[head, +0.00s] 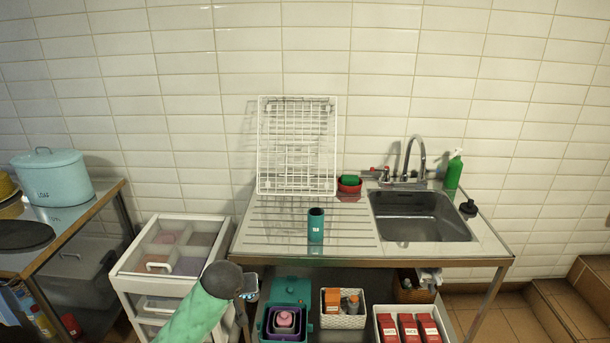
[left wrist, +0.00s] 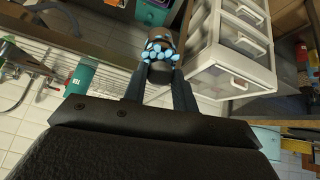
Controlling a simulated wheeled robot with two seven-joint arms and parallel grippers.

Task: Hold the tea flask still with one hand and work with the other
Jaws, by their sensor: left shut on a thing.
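A teal flask (head: 316,226) with a small white label stands upright on the drainboard (head: 275,240), its top dark and apparently open. It also shows in the left wrist view (left wrist: 81,78). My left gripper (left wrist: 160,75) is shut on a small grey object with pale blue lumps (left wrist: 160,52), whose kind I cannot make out. In the head view my left gripper (head: 247,291) is low in front of the counter, left of the flask and apart from it. A dark round cap-like piece (head: 468,208) lies right of the sink. My right gripper is not in view.
A sink (head: 415,228) with a tap (head: 412,155) is right of the flask. A white rack (head: 297,145) leans on the wall behind. A white drawer cart (head: 130,270) is left; bins fill the lower shelf.

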